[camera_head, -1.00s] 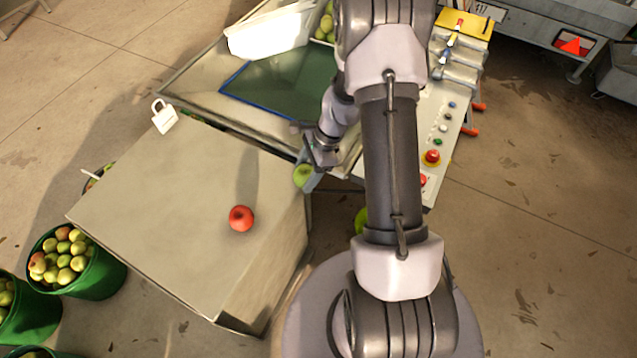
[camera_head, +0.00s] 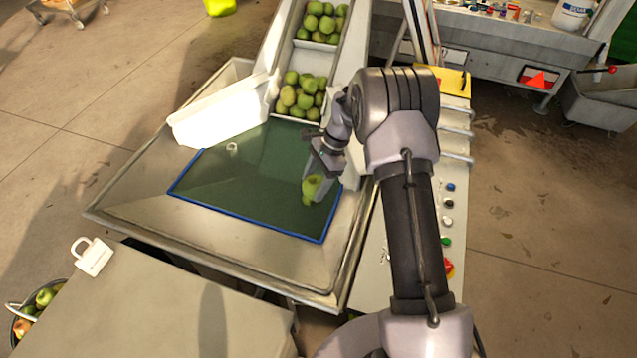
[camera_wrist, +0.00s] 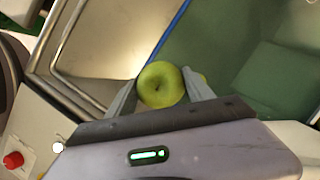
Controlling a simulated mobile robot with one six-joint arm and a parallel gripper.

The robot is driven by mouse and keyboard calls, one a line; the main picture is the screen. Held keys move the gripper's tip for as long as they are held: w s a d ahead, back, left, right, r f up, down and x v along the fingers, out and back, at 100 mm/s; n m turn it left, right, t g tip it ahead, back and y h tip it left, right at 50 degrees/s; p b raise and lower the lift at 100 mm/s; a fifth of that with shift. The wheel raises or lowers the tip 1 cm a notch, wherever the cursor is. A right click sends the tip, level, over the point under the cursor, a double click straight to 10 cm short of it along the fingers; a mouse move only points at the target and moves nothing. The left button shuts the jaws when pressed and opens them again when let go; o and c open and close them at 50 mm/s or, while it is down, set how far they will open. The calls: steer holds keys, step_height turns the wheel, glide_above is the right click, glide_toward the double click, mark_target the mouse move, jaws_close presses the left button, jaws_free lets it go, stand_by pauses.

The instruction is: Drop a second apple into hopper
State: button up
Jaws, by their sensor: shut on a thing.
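My gripper (camera_head: 321,186) is shut on a green apple (camera_head: 312,184). In the wrist view the same apple (camera_wrist: 161,84) sits between the two grey fingers (camera_wrist: 160,92). My gripper holds it over the right part of the hopper (camera_head: 125,212), a wide metal tray with sloping sides and a green, blue-edged floor. I cannot tell the height of the held apple above the floor.
A chute with several green apples (camera_head: 300,95) rises behind the hopper. A white guard (camera_head: 215,112) stands at its left back. A control panel (camera_head: 400,240) with buttons lies to the right.

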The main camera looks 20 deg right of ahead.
mark_target(315, 192)
step_height(315, 192, down, 5)
steer(key=shift+r+b, duration=0.2)
steer(key=shift+b, duration=1.05)
steer(key=shift+r, duration=0.1)
steer(key=o, duration=1.6)
steer(key=p+v, duration=0.6)
steer(key=v, duration=1.1)
steer(key=shift+r, duration=0.25)
steer(key=shift+d, duration=0.1)
